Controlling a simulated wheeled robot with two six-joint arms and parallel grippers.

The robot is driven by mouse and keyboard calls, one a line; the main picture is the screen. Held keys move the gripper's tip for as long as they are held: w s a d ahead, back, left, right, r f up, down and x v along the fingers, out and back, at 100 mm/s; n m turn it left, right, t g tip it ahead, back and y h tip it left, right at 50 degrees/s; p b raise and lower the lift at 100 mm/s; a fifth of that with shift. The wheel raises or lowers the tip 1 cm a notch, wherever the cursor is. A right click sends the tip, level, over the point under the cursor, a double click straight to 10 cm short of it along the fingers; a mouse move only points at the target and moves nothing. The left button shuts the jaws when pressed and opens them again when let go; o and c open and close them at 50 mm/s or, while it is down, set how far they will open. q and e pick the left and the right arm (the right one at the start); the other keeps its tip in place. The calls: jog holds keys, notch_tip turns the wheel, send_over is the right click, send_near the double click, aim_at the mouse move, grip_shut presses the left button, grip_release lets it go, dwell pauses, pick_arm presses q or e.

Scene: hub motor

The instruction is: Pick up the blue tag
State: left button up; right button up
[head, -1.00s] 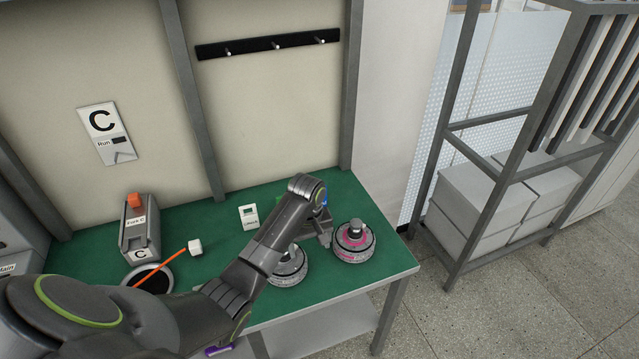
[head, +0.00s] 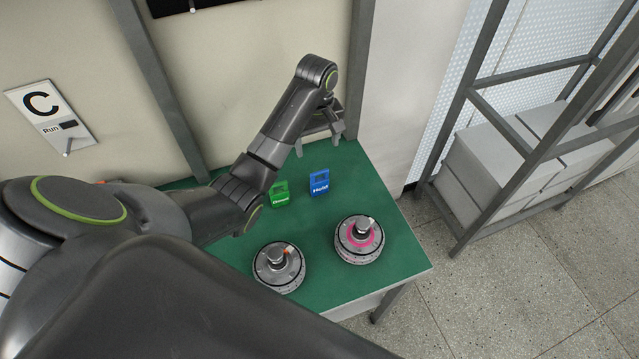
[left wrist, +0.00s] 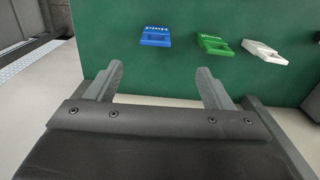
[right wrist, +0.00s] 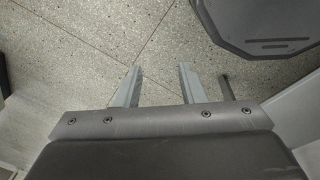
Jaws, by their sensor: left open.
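The blue tag (head: 320,183), marked Hold, stands on the green bench top (head: 395,205) near its back edge. It also shows in the left wrist view (left wrist: 156,38), beyond the fingertips and a little left of centre. My left gripper (head: 322,138) is open and empty, above and behind the tag near the wall, apart from it. In the left wrist view its two fingers (left wrist: 158,80) are spread with nothing between them. My right gripper (right wrist: 160,75) is open and empty over the speckled floor in the right wrist view.
A green tag (head: 280,195) stands left of the blue one. A white tag (left wrist: 264,51) lies beyond it in the left wrist view. Two round hub motors (head: 279,267) (head: 359,240) stand nearer the front edge. A grey shelf rack (head: 470,110) stands at right.

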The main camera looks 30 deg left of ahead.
pick_arm(q)
jog(key=b, duration=0.5)
send_over(319, 172)
notch_tip(319, 172, down, 6)
jog(key=shift+s+a+r, duration=0.1)
jog(key=shift+s, duration=0.05)
notch_tip(319, 172, down, 5)
jog(key=b, duration=0.4)
jog(key=shift+f, duration=0.3)
jog(key=f+p, duration=0.1)
jog(key=f, duration=0.3)
jog(key=shift+w+f, duration=0.1)
jog(key=shift+w, duration=0.1)
jog(key=shift+f, duration=0.25)
pick_arm(e)
notch_tip(319, 172, down, 9)
jog(key=w, duration=0.2)
jog(key=shift+a, duration=0.3)
pick_arm(q)
jog(key=shift+c, duration=0.4)
jog(key=c, duration=1)
pick_arm(e)
jog(key=shift+w+a, duration=0.1)
